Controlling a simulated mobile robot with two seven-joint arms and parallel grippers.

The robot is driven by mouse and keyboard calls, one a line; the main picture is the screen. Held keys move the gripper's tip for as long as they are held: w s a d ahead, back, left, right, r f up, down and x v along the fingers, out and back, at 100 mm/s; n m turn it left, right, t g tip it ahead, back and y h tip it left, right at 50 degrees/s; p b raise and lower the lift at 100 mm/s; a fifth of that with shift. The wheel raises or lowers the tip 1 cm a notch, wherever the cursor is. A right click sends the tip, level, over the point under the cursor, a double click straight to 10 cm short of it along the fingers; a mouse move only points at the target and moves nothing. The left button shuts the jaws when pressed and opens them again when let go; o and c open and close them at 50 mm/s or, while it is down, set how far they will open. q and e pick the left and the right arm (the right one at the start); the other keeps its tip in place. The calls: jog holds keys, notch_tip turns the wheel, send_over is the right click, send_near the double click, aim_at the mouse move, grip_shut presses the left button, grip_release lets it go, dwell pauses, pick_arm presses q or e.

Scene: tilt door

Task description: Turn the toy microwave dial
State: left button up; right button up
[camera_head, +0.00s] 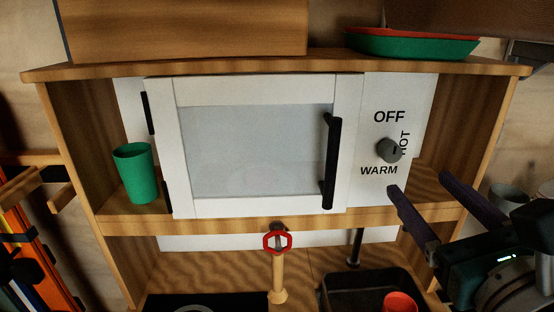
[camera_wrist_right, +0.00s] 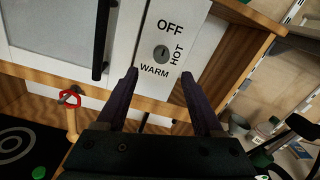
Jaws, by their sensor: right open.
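The toy microwave (camera_head: 350,150) is white, with its door closed and a black bar handle (camera_head: 332,160). Its grey dial (camera_head: 389,150) sits on the panel at the right, among the labels OFF, HOT and WARM. The dial also shows in the right wrist view (camera_wrist_right: 161,52), beyond the fingertips and between them. My right gripper (camera_head: 418,184) is open and empty, below and to the right of the dial and apart from it. It also shows in the right wrist view (camera_wrist_right: 158,76), with its two dark purple fingers spread. My left gripper is not in view.
A wooden shelf frame surrounds the microwave, with its right side post (camera_head: 490,150) close to my right gripper. A green cup (camera_head: 137,172) stands at the left. A red tap handle (camera_head: 277,241) and a dark sink (camera_head: 345,285) lie below. Green and red dishes (camera_head: 410,44) rest on top.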

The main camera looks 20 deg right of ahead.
aim_at(393, 156)
jog(key=x, duration=0.9)
jog(key=shift+w+d, duration=0.25)
jog(key=shift+w, duration=0.05)
grip_shut()
